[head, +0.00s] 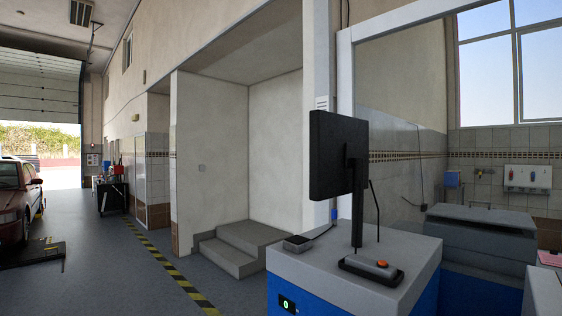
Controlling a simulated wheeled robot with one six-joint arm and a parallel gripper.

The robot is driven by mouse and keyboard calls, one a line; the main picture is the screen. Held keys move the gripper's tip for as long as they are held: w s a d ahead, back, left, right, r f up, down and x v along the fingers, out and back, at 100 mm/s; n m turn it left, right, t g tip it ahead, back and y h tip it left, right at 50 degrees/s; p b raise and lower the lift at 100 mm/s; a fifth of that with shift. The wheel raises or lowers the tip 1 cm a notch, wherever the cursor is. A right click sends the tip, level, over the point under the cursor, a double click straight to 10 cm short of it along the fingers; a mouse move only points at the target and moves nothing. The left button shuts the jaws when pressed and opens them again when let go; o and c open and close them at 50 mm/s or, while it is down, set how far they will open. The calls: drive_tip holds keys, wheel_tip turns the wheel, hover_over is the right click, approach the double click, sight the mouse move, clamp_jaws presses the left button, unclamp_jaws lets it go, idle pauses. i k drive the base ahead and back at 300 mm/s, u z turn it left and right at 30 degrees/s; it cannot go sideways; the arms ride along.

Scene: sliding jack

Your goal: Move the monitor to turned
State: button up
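The monitor (333,155) is a black, flat, upright panel right of the picture's middle. It is seen at a steep angle and faces left, toward the garage floor. I cannot make out any picture on it. A dark upright stand (357,205) behind its right side holds it above a grey-topped blue cabinet (312,267). The stand's foot rests on the cabinet top. My gripper is not in this view, so its place and state are hidden.
A small dark box (297,243) with a cable and a grey unit with an orange button (382,263) lie on the cabinet top. A grey bin-like unit (478,235) stands at right. Concrete steps (232,248) are behind, left. The floor (130,270) at left is open.

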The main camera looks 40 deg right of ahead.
sight(335, 139)
drive_tip(key=i, duration=2.9)
drive_tip(key=z, duration=2.85)
